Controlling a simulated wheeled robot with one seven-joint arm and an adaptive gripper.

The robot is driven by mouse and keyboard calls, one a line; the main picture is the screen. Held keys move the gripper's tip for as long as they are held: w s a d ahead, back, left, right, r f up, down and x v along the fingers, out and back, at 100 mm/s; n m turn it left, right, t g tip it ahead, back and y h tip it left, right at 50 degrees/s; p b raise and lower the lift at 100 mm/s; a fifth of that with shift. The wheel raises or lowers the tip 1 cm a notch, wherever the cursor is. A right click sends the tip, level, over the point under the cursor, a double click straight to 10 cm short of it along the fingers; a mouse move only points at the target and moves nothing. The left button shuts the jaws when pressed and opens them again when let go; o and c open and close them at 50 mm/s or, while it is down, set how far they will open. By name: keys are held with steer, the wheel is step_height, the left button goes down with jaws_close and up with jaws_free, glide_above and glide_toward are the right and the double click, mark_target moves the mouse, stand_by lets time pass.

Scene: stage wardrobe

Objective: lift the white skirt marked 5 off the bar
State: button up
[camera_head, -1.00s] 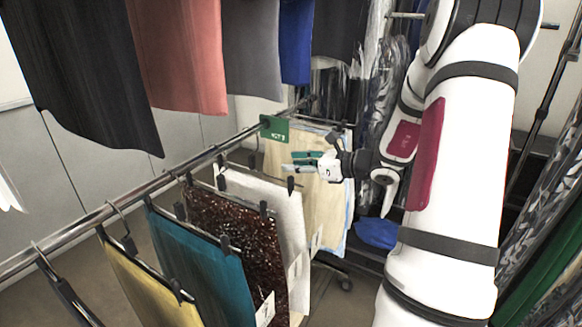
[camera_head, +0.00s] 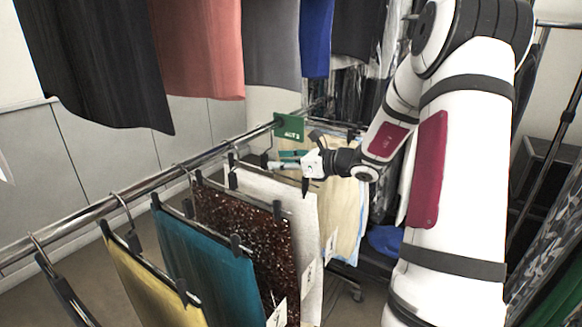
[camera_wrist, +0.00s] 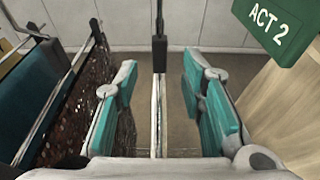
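The white skirt (camera_head: 307,225) hangs by clips from a hanger on the bar (camera_head: 150,183), between a brown sequined skirt and a cream one. A small tag hangs at its edge, its mark too small to read. My gripper (camera_head: 280,160) is open beside the top of the white skirt, under the bar. In the wrist view, my open gripper (camera_wrist: 159,65) has teal pads either side of the dark hanger stem (camera_wrist: 160,45). The white skirt's thin top edge (camera_wrist: 157,115) lies edge-on between the fingers, with a gap visible on both sides.
The brown sequined skirt (camera_head: 240,225) hangs close on the left, then a teal skirt (camera_head: 205,265) and a yellow one (camera_head: 150,285). A green ACT 2 sign (camera_head: 290,127) and cream skirt (camera_head: 345,205) are close on the right. Other garments hang above.

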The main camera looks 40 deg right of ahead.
mark_target(267, 161)
steer(key=shift+b+x, duration=1.25)
steer(key=shift+x, duration=1.85)
jaws_close()
steer(key=shift+r, duration=0.15)
steer(key=shift+r+p, duration=1.3)
steer(key=shift+r, duration=0.3)
steer(key=shift+s, duration=0.1)
steer(key=shift+s+d+p, duration=0.4)
steer(key=shift+s+d, duration=0.05)
steer(key=shift+s, duration=0.75)
steer(key=shift+s+d+p, duration=0.4)
steer(key=shift+s+d, duration=0.05)
steer(key=shift+s, duration=0.8)
steer(key=shift+s+d+p, duration=0.4)
steer(key=shift+s+d, duration=0.05)
steer(key=shift+s, duration=0.75)
